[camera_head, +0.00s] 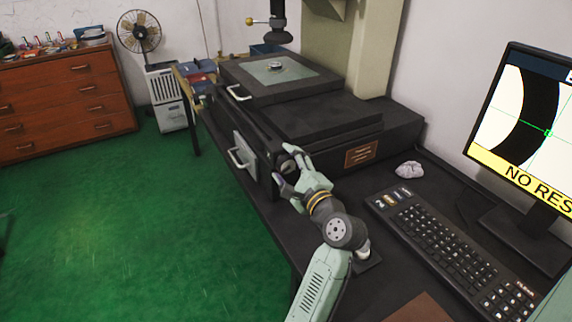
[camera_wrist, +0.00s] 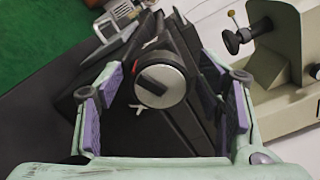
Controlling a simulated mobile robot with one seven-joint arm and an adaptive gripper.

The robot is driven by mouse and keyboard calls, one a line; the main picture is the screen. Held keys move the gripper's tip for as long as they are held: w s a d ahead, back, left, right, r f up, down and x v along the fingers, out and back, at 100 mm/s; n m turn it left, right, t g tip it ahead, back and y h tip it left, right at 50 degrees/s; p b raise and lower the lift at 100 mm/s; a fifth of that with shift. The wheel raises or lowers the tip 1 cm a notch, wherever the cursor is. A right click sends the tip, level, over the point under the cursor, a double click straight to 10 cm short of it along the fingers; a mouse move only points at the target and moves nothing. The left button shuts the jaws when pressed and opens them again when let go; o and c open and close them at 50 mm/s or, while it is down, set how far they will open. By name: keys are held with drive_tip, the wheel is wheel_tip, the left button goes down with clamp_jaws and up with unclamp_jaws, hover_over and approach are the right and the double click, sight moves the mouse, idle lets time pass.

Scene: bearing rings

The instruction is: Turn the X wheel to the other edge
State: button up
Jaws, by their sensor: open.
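The X wheel (camera_wrist: 160,86) is a round knob with a silver face and a dark bar across it. In the wrist view it lies between my two fingers, with gaps visible on both sides. In the head view the wheel (camera_head: 287,164) is partly hidden by my fingers at the front of the dark measuring stage. My gripper (camera_head: 293,172) is open around or just in front of it; contact cannot be told. The monitor (camera_head: 520,110) shows a curved black band on white. Its green crosshair lies at or near the band's right edge, above yellow text beginning "NO RES".
A small metal ring (camera_head: 275,66) rests on the glass stage top (camera_head: 298,78). The keyboard (camera_head: 440,240) and a pale mouse (camera_head: 409,169) lie right of my arm. Green floor is open at left.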

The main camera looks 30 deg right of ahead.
drive_tip(key=s, duration=1.1)
drive_tip(key=shift+s+a, duration=0.3)
drive_tip(key=shift+s, duration=0.05)
drive_tip(key=shift+w, duration=0.1)
